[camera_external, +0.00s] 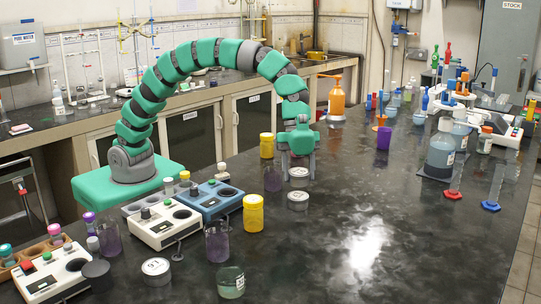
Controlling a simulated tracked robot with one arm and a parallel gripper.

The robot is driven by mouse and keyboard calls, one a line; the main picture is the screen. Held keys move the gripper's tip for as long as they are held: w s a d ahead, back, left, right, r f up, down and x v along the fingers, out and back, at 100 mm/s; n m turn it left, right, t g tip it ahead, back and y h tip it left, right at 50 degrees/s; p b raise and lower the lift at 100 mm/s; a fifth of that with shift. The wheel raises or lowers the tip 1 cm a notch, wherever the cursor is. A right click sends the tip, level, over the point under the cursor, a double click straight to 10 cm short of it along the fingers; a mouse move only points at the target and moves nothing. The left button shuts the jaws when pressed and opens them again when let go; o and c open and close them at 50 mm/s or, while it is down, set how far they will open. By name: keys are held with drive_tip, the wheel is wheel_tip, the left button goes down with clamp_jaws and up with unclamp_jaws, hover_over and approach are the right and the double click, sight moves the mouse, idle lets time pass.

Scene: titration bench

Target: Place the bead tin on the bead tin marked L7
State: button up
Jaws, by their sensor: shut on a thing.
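My gripper (298,165) points down over the middle of the bench, its fingers on either side of a small round silver tin (298,174). It is shut on this tin, which is upright and close to the bench top; I cannot tell whether it touches it. A second silver tin with a pale lid (298,198) stands just in front, apart from the held one. A third, larger-looking tin with a dark-marked white lid (156,267) stands at the front left. The lid markings are too small to read surely, so I cannot tell which is L7.
A blue instrument (209,200) and a white one (161,224) lie farther left. The dark bench (400,215) is clear to the right and front right.

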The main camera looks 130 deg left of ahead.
sight(298, 183)
wheel_tip(298, 183, down, 4)
drive_tip(key=shift+r, duration=0.1)
drive_tip(key=o, duration=1)
drive_tip(key=shift+r, duration=0.1)
drive_tip(key=p+v, duration=0.1)
drive_tip(key=v, duration=1.1)
